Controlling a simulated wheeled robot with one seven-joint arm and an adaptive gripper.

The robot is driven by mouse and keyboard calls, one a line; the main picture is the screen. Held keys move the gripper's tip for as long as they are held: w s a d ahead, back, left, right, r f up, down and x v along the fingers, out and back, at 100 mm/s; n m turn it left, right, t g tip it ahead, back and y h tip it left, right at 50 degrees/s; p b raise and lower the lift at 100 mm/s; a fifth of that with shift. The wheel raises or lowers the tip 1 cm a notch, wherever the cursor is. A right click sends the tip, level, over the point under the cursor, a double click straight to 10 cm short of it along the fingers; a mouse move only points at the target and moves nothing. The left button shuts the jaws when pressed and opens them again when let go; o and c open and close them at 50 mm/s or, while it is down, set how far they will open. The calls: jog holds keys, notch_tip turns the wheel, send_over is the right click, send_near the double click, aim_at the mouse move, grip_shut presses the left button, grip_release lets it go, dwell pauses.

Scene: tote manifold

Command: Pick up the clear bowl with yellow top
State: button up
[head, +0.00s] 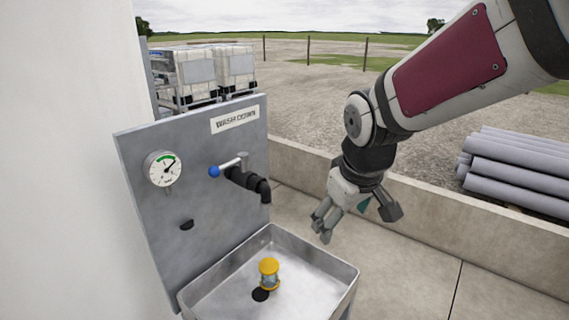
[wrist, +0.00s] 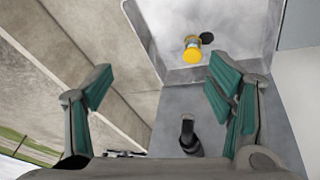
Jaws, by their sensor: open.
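The clear bowl with yellow top (head: 269,273) stands upright in the metal basin (head: 318,262), beside the dark drain hole. It also shows in the wrist view (wrist: 193,52), with its yellow top towards the camera, ahead of the fingers. My gripper (head: 355,222) is open and empty. It is above and to the right of the basin in the head view, apart from the bowl.
A grey panel (head: 215,260) behind the basin carries a pressure gauge (head: 163,168) and a black tap (head: 250,183) with a blue-knobbed lever, which juts out over the basin's back. A low wall (head: 440,205) runs behind my arm. The basin's raised rim surrounds the bowl.

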jog(key=w+a+f+n+g+y+b, duration=0.1)
jog(key=w+a+f+b, duration=0.1)
jog(key=w+a+f, duration=0.4)
jog(key=w+a+f+n+y+b, duration=0.1)
jog(key=w+f+n+b, duration=0.2)
jog(key=f, duration=0.5)
jog(key=y+b, duration=0.1)
jog(key=b, duration=0.1)
send_near(270, 265)
jog(key=b+x, duration=0.1)
jog(key=x, duration=0.4)
jog(key=shift+b+x, duration=0.5)
jog(key=shift+x, duration=2.6)
jog(key=c, duration=1.4)
jog(key=shift+r, duration=0.2)
jog(key=shift+c, duration=0.2)
